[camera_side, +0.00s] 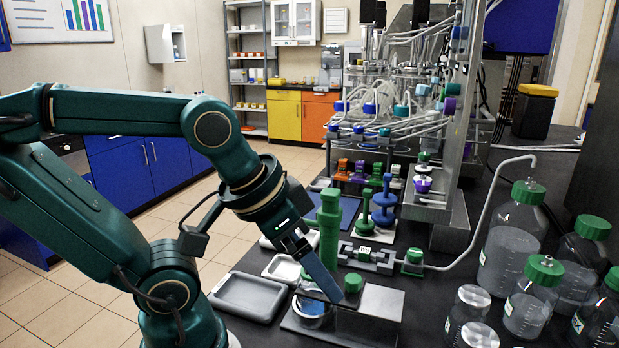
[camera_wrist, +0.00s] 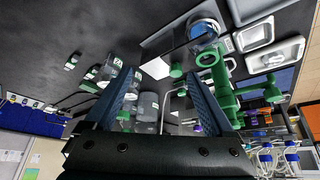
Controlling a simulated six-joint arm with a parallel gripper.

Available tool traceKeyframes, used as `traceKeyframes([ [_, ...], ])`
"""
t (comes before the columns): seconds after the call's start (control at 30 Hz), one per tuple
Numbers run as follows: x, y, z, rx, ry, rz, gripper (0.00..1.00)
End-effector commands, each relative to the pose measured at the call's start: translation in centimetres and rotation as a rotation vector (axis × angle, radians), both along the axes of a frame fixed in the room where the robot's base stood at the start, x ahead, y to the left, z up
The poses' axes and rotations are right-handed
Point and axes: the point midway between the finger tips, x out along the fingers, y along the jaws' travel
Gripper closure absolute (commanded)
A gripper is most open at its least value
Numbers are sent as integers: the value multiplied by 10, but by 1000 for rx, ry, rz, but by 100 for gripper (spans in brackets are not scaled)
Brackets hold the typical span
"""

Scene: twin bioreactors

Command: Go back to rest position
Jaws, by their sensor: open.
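My green arm reaches in from the left in the side view. My gripper (camera_side: 322,276) points down and to the right, over the metal stand at the table's front. In the wrist view my gripper (camera_wrist: 165,78) shows two blue fingers spread apart with nothing held between them. A green cap (camera_side: 353,283) sits on the stand close to the fingertips. I cannot tell whether they touch. A tall green post-like part (camera_side: 329,228) stands just behind the fingers.
Grey trays (camera_side: 247,297) lie left of the stand. Green-capped bottles (camera_side: 512,238) crowd the right. The tubed bioreactor rig (camera_side: 400,100) stands behind. A clamp-like fitting (camera_side: 368,257) with a hose lies behind the stand. Open air is above the trays.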

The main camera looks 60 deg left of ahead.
Motion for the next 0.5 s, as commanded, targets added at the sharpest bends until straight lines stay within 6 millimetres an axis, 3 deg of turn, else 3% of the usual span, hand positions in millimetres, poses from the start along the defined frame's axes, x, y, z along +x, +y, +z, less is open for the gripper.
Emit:
traceKeyframes([
  [0.13,-11,-3,-9,7,3,-29,12],
  [0.5,-12,-3,-9,8,5,-29,12],
])
